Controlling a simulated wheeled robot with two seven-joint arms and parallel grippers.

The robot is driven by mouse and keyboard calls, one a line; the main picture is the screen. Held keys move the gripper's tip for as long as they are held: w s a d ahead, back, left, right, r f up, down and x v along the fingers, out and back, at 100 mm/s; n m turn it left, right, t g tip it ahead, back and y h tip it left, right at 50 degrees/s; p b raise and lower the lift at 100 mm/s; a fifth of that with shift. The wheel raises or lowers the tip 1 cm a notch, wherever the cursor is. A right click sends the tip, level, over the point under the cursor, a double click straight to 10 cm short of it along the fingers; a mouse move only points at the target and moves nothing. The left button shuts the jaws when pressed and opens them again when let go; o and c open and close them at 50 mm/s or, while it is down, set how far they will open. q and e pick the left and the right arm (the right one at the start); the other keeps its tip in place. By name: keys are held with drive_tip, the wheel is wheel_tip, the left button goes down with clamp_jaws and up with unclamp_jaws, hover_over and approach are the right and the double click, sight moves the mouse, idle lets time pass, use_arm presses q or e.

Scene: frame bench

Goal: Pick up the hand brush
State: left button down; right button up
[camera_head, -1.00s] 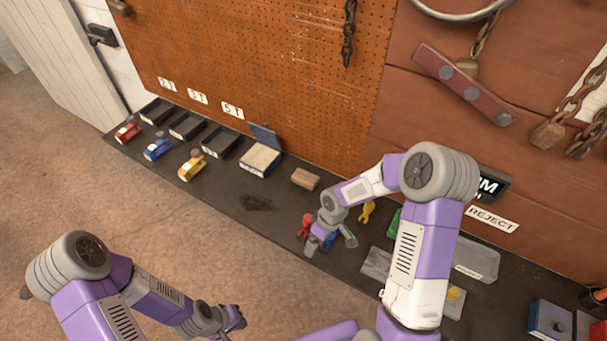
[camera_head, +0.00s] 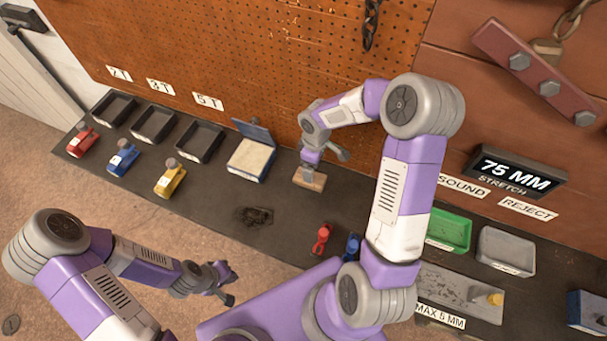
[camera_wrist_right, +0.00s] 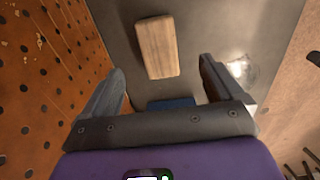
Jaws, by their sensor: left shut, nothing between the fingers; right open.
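The hand brush (camera_head: 310,180) has a wooden block-like body and lies on the dark bench near the pegboard. It also shows in the right wrist view (camera_wrist_right: 157,47), beyond the fingertips. My right gripper (camera_head: 313,163) is above the brush and partly covers it in the head view. In the right wrist view my right gripper (camera_wrist_right: 160,72) is open, with nothing between its fingers. The brush's underside is hidden. My left gripper (camera_head: 230,285) is shut and empty, off the bench's front edge at lower left.
An open box with a blue lid (camera_head: 250,155) stands left of the brush. A dark pile (camera_head: 255,216) lies in front. A red clamp-like item (camera_head: 321,239) and a blue one (camera_head: 352,247) stand nearer the front edge. The pegboard (camera_head: 250,50) rises close behind.

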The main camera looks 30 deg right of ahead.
drive_tip(key=f+b, duration=0.1)
drive_tip(key=f, duration=0.1)
drive_tip(key=w+f+b, duration=0.1)
drive_tip(key=f, duration=0.1)
drive_tip(key=shift+w+b, duration=0.15)
drive_tip(key=shift+b, duration=0.25)
drive_tip(key=shift+f, duration=0.35)
drive_tip(key=f, duration=0.2)
drive_tip(key=f+b, duration=0.1)
drive_tip(key=f, duration=0.3)
drive_tip(key=shift+a+f+b, duration=0.25)
drive_tip(key=shift+a+b, duration=0.05)
use_arm(q)
drive_tip(key=f, duration=0.2)
drive_tip(key=w+f, duration=0.1)
drive_tip(key=f, duration=0.2)
drive_tip(key=shift+f, duration=0.15)
use_arm(e)
drive_tip(key=c, duration=1.1)
drive_tip(key=shift+r, duration=0.1)
drive_tip(key=shift+c, duration=0.2)
